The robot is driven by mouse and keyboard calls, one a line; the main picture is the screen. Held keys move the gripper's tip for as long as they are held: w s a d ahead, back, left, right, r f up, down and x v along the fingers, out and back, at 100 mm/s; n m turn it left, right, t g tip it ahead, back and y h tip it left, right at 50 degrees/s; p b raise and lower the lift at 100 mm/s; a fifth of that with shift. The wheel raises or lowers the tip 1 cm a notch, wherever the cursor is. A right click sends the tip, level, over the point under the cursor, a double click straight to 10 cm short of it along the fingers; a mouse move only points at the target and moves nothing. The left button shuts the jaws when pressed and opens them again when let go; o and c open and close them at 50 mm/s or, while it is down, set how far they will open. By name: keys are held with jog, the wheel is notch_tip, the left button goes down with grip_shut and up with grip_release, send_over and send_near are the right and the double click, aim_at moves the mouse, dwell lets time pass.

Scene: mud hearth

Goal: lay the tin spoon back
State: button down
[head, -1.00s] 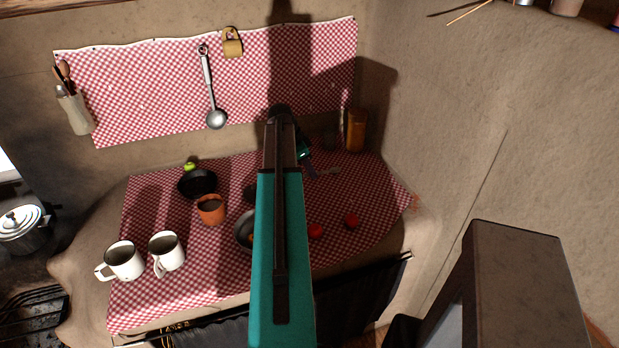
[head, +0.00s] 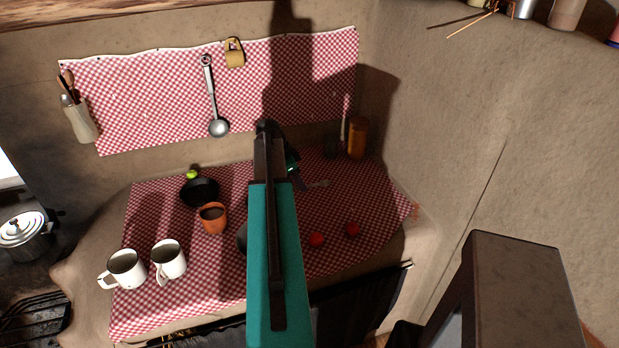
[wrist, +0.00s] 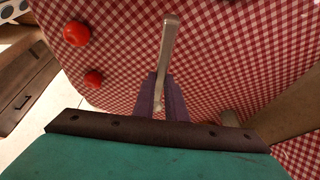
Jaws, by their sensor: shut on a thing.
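The tin spoon (wrist: 168,42) shows in the wrist view as a pale metal strip between the two purplish fingers of my gripper (wrist: 159,88). My gripper is shut on it, and one end sticks out past the fingertips over the checked cloth. In the head view my gripper (head: 294,171) is partly hidden behind my arm, over the back right of the cloth. A thin piece of the spoon (head: 318,184) shows just right of it. I cannot tell whether the spoon touches the cloth.
Two red tomatoes (head: 317,239) lie nearer the front of the checked cloth (head: 365,205). An amber jar (head: 357,139) stands at the back right. A clay cup (head: 212,218), dark pan (head: 199,192) and two white mugs (head: 169,261) are on the left. A ladle (head: 217,127) hangs on the wall.

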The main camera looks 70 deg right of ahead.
jog(key=w+a, duration=0.1)
jog(key=w+a+p, duration=0.1)
jog(key=w, duration=0.1)
jog(key=shift+a+f, duration=0.4)
jog(key=shift+f, duration=0.25)
jog(key=shift+f+b, duration=1.25)
jog(key=shift+f, duration=1.9)
jog(key=shift+f+b, duration=0.45)
jog(key=shift+f, duration=0.25)
jog(key=c, duration=1.7)
grip_release()
jog(key=shift+w+r, duration=0.1)
jog(key=shift+b+v, duration=1.7)
jog(key=shift+v, duration=5.1)
